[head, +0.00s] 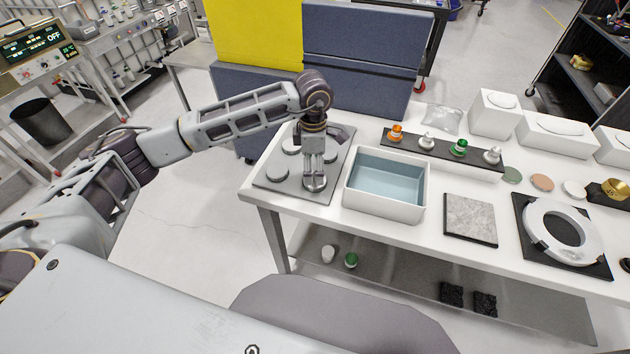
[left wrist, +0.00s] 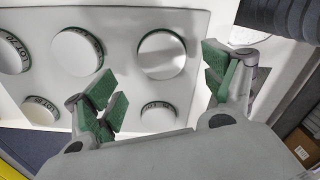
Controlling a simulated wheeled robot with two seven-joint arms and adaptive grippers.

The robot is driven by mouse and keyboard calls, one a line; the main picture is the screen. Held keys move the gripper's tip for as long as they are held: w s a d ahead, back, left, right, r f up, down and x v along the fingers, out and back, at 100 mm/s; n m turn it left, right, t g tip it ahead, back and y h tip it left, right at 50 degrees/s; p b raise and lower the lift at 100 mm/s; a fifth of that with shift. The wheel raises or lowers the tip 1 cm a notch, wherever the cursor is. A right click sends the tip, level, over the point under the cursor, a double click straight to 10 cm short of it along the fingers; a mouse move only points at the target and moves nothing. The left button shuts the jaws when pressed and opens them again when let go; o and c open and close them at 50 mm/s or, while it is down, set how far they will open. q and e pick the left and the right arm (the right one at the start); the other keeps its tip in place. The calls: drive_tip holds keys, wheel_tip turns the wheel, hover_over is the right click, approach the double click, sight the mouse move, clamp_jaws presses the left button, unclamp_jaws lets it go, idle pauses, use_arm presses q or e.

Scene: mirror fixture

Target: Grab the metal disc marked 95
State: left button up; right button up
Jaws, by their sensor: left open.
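Several round metal discs with pale tops and dark, marked rims lie on a grey plate (head: 262,184) at the left end of the white table. My left gripper (head: 315,178) points down over the near right disc (head: 316,187). In the left wrist view the open green-padded fingers (left wrist: 160,88) have nothing between them that I can see held. One disc (left wrist: 162,55) shows ahead between the fingers, and another (left wrist: 77,52) is to its left. A further disc (left wrist: 158,117) is partly hidden by the gripper body. I cannot read 95 for certain on any rim.
A blue-lined white bin (head: 385,185) stands right beside the plate. Behind it is a black strip (head: 470,157) with several small fittings. A stone tile (head: 470,220) and a white ring (head: 563,236) lie further right. Blue partitions (head: 365,60) stand behind the table.

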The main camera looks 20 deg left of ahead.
use_arm(q)
drive_tip(key=f, duration=0.2)
drive_tip(key=shift+s+d+f+p, duration=0.15)
drive_tip(key=shift+d+f+p, duration=0.1)
drive_tip(key=shift+f+p, duration=0.15)
drive_tip(key=shift+f, duration=0.8)
use_arm(e)
drive_tip(key=shift+s+a+r, duration=0.25)
drive_tip(key=shift+a+r, duration=0.05)
drive_tip(key=shift+a, duration=0.25)
drive_tip(key=shift+s+a+r, duration=0.2)
drive_tip(key=shift+a+r, duration=0.05)
drive_tip(key=shift+a, duration=0.3)
drive_tip(key=shift+d, duration=0.1)
